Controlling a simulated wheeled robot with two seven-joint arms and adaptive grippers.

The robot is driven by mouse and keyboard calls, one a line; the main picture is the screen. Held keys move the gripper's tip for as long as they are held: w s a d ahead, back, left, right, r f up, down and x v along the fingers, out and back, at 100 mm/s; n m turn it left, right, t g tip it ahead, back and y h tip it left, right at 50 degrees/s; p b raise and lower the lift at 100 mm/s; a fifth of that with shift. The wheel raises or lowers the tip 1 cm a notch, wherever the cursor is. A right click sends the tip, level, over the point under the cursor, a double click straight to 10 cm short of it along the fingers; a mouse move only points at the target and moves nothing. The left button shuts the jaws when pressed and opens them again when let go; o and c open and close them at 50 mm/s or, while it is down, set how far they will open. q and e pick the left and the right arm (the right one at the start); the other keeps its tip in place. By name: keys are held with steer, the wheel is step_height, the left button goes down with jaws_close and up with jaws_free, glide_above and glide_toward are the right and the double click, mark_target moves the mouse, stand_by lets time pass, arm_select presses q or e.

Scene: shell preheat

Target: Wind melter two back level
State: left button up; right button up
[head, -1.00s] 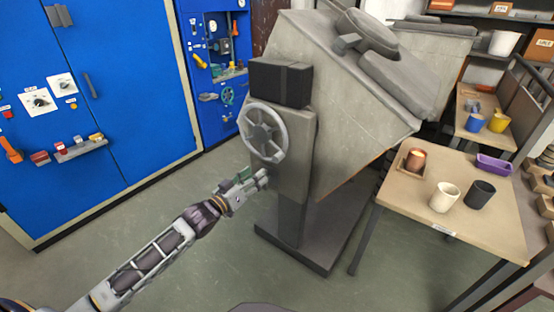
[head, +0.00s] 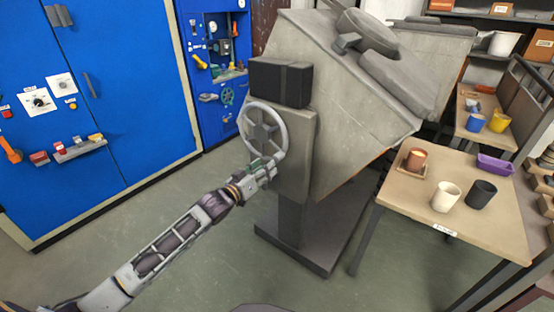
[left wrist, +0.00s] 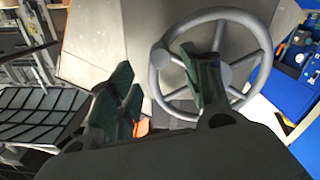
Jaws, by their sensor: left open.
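The melter (head: 350,100) is a large grey box tilted steeply on a dark stand. A grey spoked handwheel (head: 284,130) is on its side; it also shows in the left wrist view (left wrist: 154,72). My left gripper (head: 268,163) is at the wheel's lower rim and covers part of it. In the left wrist view my open left gripper (left wrist: 158,62) has one green-padded finger over the wheel's spokes and the other left of the rim. The left part of the rim appears between them. I cannot tell whether they touch. My right gripper is not in view.
A wooden table (head: 400,192) at the right holds an orange-brown cup, a white cup (head: 446,197), a dark cup (head: 481,194) and a purple tray (head: 495,164). Blue cabinets (head: 120,110) stand at the left. The floor between is clear. Another grey unit stands behind.

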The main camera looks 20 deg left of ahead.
mark_target(275, 159)
arm_select(q)
steer(key=shift+x, duration=1.4)
steer(key=shift+b+x, duration=0.35)
steer(key=shift+x, duration=2.15)
steer(key=shift+w+b, duration=0.15)
steer(key=shift+b, duration=0.15)
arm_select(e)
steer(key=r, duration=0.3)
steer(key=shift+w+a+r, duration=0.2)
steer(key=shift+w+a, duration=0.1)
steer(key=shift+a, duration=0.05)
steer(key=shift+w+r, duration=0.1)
arm_select(q)
jaws_close()
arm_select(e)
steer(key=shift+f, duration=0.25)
